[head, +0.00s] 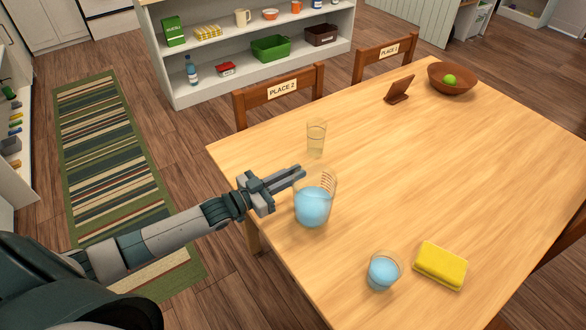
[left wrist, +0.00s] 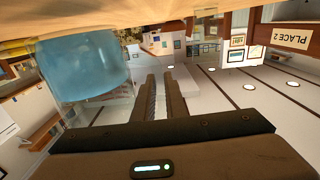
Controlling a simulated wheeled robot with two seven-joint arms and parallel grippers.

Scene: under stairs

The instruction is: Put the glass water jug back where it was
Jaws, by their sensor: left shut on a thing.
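The glass water jug (head: 312,207), clear with blue water in it, is upright at the near left part of the wooden table (head: 430,180). It stands on the table or very close above it; I cannot tell which. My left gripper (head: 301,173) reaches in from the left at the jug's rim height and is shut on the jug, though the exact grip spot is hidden. In the left wrist view, which is upside down, the jug (left wrist: 85,60) fills the upper left beside the left gripper's fingers (left wrist: 167,85). My right gripper is not in view.
On the table are a pale drinking glass (head: 316,138), a glass of blue water (head: 383,271), a yellow sponge (head: 440,266), a brown stand (head: 398,90) and a bowl (head: 465,84) with a green fruit. Chairs, one labelled PLACE 2 (head: 282,88), line the far edge. The table's middle is clear.

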